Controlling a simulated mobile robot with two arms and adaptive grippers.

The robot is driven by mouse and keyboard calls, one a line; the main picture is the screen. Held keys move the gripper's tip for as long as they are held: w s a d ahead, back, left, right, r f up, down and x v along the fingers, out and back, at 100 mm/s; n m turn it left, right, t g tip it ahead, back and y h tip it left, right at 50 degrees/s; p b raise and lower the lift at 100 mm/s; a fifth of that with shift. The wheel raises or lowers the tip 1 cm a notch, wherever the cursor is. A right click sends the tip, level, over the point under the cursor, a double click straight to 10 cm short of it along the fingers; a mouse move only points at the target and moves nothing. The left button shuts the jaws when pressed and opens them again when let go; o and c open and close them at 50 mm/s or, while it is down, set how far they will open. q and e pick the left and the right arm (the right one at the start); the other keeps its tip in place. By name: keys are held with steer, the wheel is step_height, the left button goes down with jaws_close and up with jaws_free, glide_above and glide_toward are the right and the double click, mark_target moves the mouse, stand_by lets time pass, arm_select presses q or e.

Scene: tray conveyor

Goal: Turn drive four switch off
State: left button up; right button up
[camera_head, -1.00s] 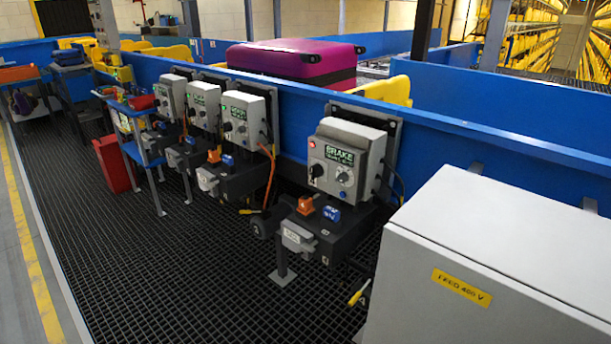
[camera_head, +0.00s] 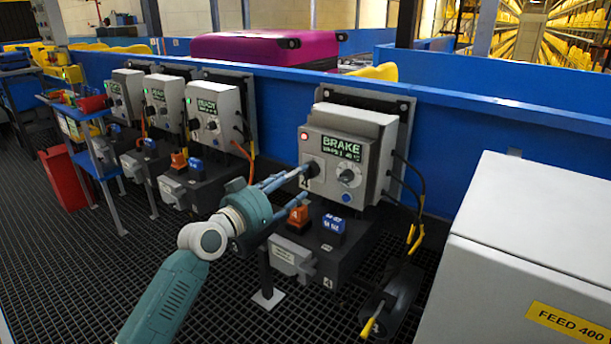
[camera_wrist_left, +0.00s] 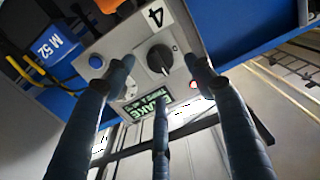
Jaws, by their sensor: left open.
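The drive four control box (camera_head: 346,150) is a grey box on the blue rail. Its display (camera_head: 343,147) reads BRAKE and its lamp (camera_head: 305,136) is red. Its black rotary switch (camera_head: 312,168) is at the lower left of the front face. In the left wrist view the switch (camera_wrist_left: 160,59) is close, beside a label with a 4 (camera_wrist_left: 155,16). My left gripper (camera_head: 300,174) is open, its fingers pointing at the switch. In the wrist view the fingers (camera_wrist_left: 160,78) are spread around the switch; contact cannot be told.
A white dial (camera_head: 347,176) and a blue button (camera_head: 346,197) are on the same box. An orange block (camera_head: 298,216) and a blue block (camera_head: 333,224) sit on the motor below. Three similar boxes (camera_head: 212,110) stand left. A grey feed cabinet (camera_head: 530,235) stands right.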

mark_target(305, 174)
arm_select(q)
steer(key=b+x, duration=0.1)
steer(key=x, duration=0.4)
steer(key=shift+w+d, duration=0.1)
steer(key=shift+w, duration=0.1)
steer(key=shift+w+d, duration=0.25)
steer(key=shift+w, duration=0.15)
arm_select(e)
steer(key=shift+v, duration=2.6)
steer(key=shift+w+d, duration=0.1)
arm_select(q)
steer(key=shift+f, duration=0.1)
steer(key=c, duration=1.2)
steer(key=shift+o, duration=0.2)
